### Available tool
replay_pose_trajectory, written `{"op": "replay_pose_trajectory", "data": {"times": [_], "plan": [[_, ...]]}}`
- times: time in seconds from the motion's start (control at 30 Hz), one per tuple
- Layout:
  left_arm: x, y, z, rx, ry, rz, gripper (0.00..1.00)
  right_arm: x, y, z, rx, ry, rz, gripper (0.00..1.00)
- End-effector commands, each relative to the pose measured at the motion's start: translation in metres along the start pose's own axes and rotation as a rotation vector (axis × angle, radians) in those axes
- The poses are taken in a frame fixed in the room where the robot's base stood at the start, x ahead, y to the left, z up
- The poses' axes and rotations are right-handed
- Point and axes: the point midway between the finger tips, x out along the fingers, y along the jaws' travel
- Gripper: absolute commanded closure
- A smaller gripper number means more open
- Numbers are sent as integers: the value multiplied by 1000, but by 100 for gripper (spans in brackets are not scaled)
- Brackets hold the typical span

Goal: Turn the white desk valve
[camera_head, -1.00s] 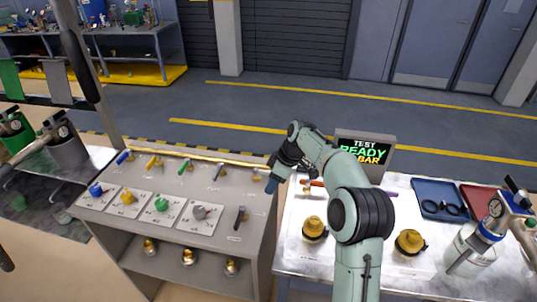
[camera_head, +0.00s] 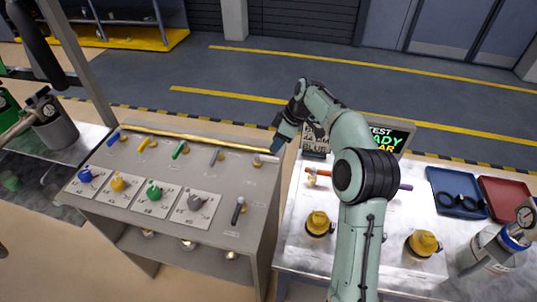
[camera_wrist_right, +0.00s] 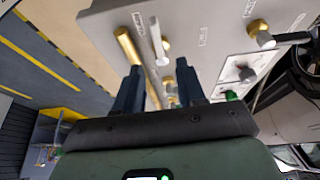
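The white desk valve (camera_head: 265,158) is the rightmost of the back row of valves on the grey desk (camera_head: 165,178), a pale lever on a brass fitting. My right gripper (camera_head: 277,147) is at the desk's far right corner, right by this lever, and partly covers it. In the right wrist view my right gripper (camera_wrist_right: 160,88) is open, its two dark fingers apart. A pale lever (camera_wrist_right: 157,42) lies just beyond the gap between the fingertips; I cannot tell whether it is touched. My left gripper is not in view.
Blue (camera_head: 113,138), orange (camera_head: 147,144), green (camera_head: 180,149) and grey (camera_head: 215,156) levers stand left in the same row. A dark lever (camera_head: 238,209) stands nearer. A brass rail (camera_head: 190,140) runs behind. The metal table (camera_head: 300,245) at right carries yellow-capped fittings and trays.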

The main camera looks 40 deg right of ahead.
Motion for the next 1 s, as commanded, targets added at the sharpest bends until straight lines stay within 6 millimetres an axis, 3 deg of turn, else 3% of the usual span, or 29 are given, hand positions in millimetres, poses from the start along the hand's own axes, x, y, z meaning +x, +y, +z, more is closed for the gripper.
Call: {"op": "replay_pose_trajectory", "data": {"times": [0.1, 0.33, 0.5, 0.8, 0.9, 0.93, 1.0], "plan": [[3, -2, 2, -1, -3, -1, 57, 28, -1, 0, 0, -2, -5, 61], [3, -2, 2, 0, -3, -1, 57, 64, 0, 0, 0, -1, -2, 61], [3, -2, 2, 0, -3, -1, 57, 75, 0, -1, 0, 1, 1, 61], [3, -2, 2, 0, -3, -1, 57, 77, 0, -1, 0, 1, 1, 61], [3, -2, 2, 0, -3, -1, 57, 76, 0, -1, 0, 1, 1, 93], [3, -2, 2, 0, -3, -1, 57, 76, 0, -1, 0, 1, 1, 100], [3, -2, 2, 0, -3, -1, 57, 76, 0, -1, 0, 1, 1, 100]]}}
